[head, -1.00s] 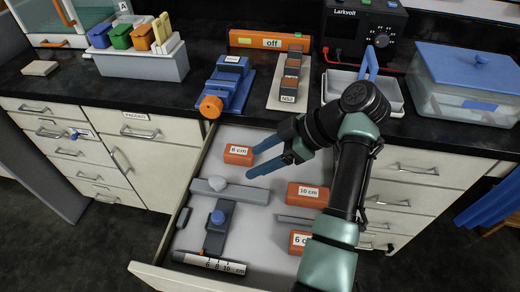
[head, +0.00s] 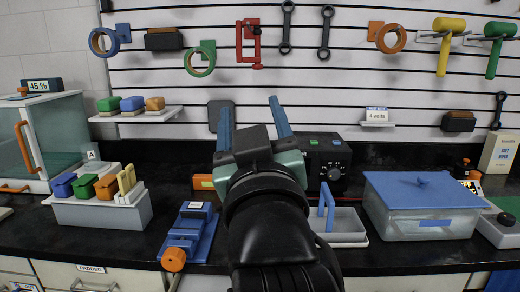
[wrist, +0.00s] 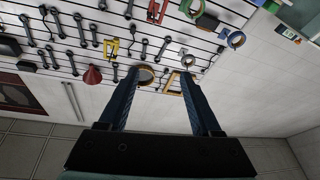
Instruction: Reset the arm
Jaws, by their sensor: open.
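My gripper (head: 253,122) is raised in front of the wall in the middle of the head view, its two blue fingers pointing up and spread apart with nothing between them. In the wrist view my gripper (wrist: 160,85) is also open and empty, facing the upper wall and ceiling.
A blue clamp (head: 187,235), a grey tray (head: 342,226) and a lidded clear box (head: 425,208) stand on the black counter. A rack of coloured blocks (head: 102,212) is at left. Tools hang on the slatted wall (head: 340,80) behind.

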